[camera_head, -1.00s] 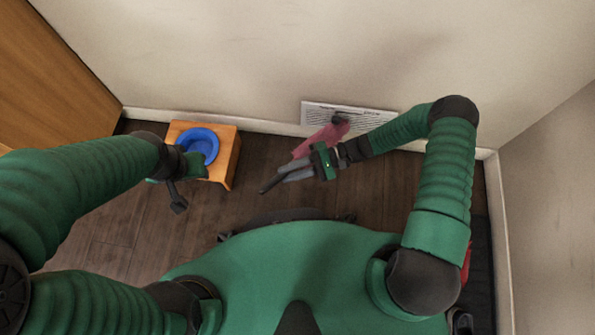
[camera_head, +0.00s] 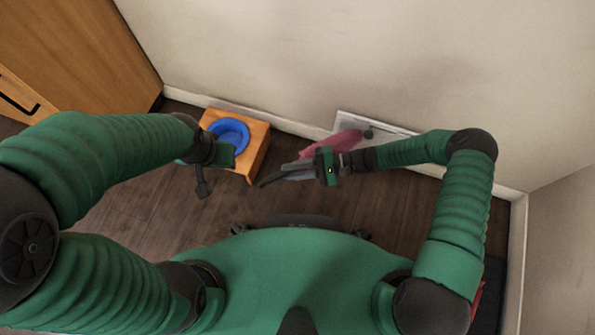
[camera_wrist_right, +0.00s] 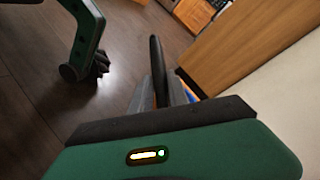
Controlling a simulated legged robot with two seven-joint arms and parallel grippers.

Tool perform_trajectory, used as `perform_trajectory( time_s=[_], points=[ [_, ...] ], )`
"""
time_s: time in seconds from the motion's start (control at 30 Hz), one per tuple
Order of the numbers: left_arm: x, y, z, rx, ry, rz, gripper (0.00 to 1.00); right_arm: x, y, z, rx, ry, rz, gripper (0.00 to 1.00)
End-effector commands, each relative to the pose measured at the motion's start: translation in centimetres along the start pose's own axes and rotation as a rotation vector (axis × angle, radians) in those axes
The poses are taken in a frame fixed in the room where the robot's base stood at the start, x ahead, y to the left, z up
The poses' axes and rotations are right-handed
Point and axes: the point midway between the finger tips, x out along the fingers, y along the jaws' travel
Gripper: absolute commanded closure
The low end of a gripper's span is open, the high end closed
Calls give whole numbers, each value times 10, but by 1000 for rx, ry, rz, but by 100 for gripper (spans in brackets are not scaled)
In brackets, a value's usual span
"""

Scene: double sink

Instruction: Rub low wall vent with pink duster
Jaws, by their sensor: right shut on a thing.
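The low wall vent (camera_head: 350,122) is a pale rectangular grille at the foot of the back wall, seen in the head view. The pink duster (camera_head: 338,143) lies across its lower left part in the picture; I cannot tell if they touch. My right gripper (camera_head: 288,174) is shut on the duster, in front of the vent; the jaws hide part of the handle. The right wrist view shows a dark rod (camera_wrist_right: 158,70) standing between the fingers. My left gripper (camera_head: 202,184) hangs in front of the wooden stool; its jaw opening is unclear.
A small wooden stool (camera_head: 258,150) with a blue bowl (camera_head: 230,134) stands by the wall, left of the vent. A wooden cabinet (camera_head: 80,50) is at the upper left. Dark floor lies open between my body and the wall.

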Motion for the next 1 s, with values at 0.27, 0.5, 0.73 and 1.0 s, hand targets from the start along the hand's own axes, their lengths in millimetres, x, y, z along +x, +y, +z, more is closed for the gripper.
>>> perform_trajectory(
  time_s=[0.27, 0.5, 0.73, 1.0],
  points=[
    [-12, 0, -3, 0, 0, 0, 64, 3, 2, 11, 1, 1, -1, 100],
    [-30, 0, -7, 0, 0, 0, 64, 14, 17, 34, 3, 0, -2, 100],
    [-39, 0, -9, 0, 0, 0, 64, 22, 29, 46, -1, 1, -1, 100],
    [-38, 0, -9, 0, 0, 0, 64, 23, 31, 46, -1, 1, 0, 100]
  ],
)
